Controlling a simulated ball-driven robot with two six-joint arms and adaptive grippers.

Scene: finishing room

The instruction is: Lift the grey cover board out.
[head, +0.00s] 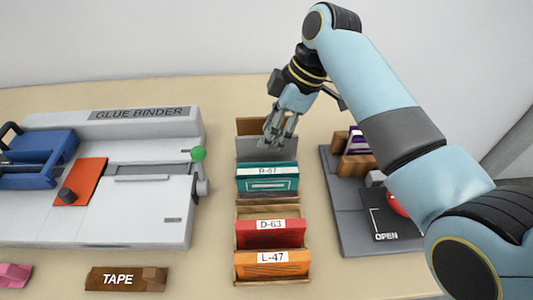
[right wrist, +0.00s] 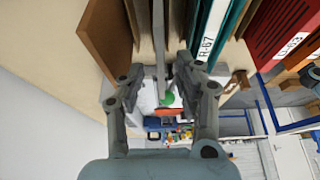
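The grey cover board (head: 252,149) stands upright in the far part of the wooden rack (head: 243,202), between a brown board (head: 250,127) and the teal book (head: 267,183). My right gripper (head: 272,138) is over the board's top edge, pointing down. In the right wrist view, the right gripper's fingers (right wrist: 160,72) are spread apart. The grey board shows there as a thin edge (right wrist: 159,40) between them, with gaps at the sides. My left gripper is not in view.
Red (head: 270,238) and orange (head: 272,268) books stand nearer in the rack. The glue binder (head: 130,180) is on the left, a TAPE block (head: 125,279) in front of it. A grey device (head: 349,224) with an OPEN plate is on the right.

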